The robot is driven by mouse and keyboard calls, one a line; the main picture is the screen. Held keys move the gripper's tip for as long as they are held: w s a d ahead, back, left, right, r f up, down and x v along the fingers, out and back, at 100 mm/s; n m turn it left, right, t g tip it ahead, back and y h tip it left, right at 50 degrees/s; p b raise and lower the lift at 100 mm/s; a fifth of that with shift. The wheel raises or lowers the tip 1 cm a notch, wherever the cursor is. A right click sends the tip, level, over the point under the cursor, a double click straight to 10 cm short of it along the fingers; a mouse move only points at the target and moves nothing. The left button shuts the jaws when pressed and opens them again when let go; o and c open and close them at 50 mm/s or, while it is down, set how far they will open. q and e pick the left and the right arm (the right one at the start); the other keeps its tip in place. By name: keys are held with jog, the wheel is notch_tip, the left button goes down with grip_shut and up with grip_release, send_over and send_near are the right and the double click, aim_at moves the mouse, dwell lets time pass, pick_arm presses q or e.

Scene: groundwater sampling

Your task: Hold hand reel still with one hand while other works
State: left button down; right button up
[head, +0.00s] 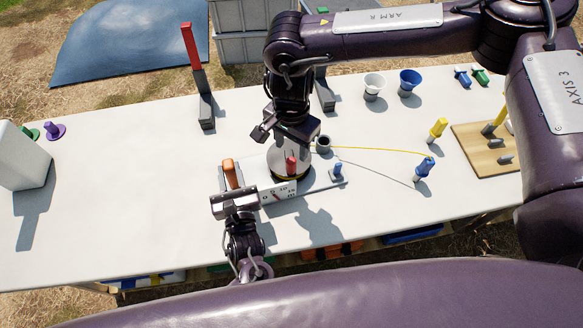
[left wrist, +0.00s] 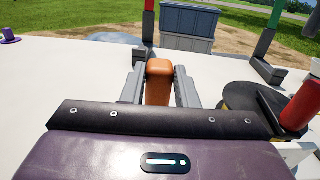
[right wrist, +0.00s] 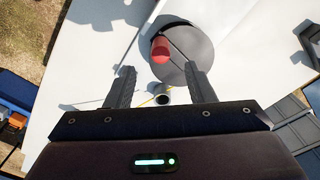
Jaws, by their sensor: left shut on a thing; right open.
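The hand reel has a pale base plate (head: 318,182), a dark grey drum (head: 283,168), a red crank knob (head: 291,166) and an upright orange handle (head: 230,174). My left gripper (head: 232,190) is shut on the orange handle, which also stands between its fingers in the left wrist view (left wrist: 159,68). My right gripper (head: 285,130) is open and empty above the drum, partly hiding it. In the right wrist view the red knob (right wrist: 160,50) lies beyond the spread fingers, with the drum (right wrist: 190,50) beneath it.
A yellow line (head: 375,150) runs right from the reel to a blue-topped plug (head: 423,168). A yellow-topped plug (head: 438,128), white cup (head: 373,84), blue cup (head: 410,80) and wooden board (head: 480,150) stand right. A red-topped post (head: 195,70) stands behind. The table's left middle is clear.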

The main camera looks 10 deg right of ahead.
aim_at(291, 160)
notch_tip(291, 160, down, 8)
jog(key=shift+f, duration=0.1)
dwell(0.4)
